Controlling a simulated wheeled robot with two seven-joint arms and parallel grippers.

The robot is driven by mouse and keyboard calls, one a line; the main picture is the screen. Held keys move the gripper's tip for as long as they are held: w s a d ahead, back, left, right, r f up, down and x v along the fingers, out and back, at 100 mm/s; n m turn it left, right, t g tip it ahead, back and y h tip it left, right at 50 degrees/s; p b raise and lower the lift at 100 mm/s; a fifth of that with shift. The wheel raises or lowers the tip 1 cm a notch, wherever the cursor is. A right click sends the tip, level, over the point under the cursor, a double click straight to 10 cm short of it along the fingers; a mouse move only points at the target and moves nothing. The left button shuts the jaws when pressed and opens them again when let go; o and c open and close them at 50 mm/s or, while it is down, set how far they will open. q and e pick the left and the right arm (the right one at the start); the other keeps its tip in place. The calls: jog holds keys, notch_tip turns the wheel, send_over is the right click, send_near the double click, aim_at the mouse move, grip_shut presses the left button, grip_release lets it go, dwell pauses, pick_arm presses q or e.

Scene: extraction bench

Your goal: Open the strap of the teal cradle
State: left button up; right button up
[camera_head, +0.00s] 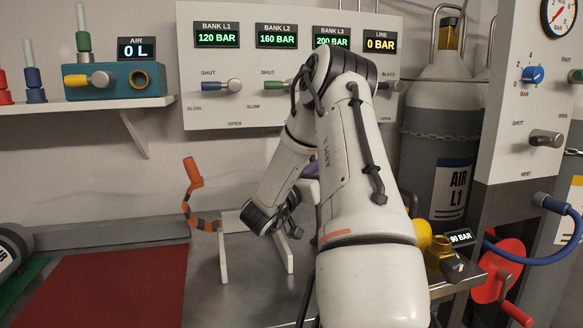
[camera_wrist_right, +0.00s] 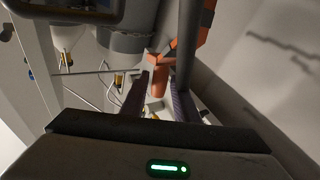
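An orange strap with dark bands (camera_head: 205,223) stands up curved, its orange end tab (camera_head: 193,172) raised, at the left side of a pale frame-like cradle (camera_head: 224,258). The cradle looks white rather than teal here, and my right arm hides part of it. In the right wrist view, the orange and dark strap (camera_wrist_right: 205,22) arcs down ahead of my right gripper (camera_wrist_right: 160,82). Its two fingers are apart, with an orange part between them in the picture; contact cannot be told. In the head view the fingers are not clear. My left gripper is not in view.
A dark red mat (camera_head: 115,290) lies at the left of the bench. A shelf (camera_head: 85,106) with a teal valve block (camera_head: 115,80) juts out above. A grey gas cylinder (camera_head: 440,130), a blue hose (camera_head: 535,258) and a red reel (camera_head: 505,268) stand at the right.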

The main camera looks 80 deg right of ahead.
pick_arm(q)
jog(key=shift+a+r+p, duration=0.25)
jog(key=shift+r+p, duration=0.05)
jog(key=shift+p, duration=0.75)
pick_arm(e)
notch_tip(320, 180, up, 9)
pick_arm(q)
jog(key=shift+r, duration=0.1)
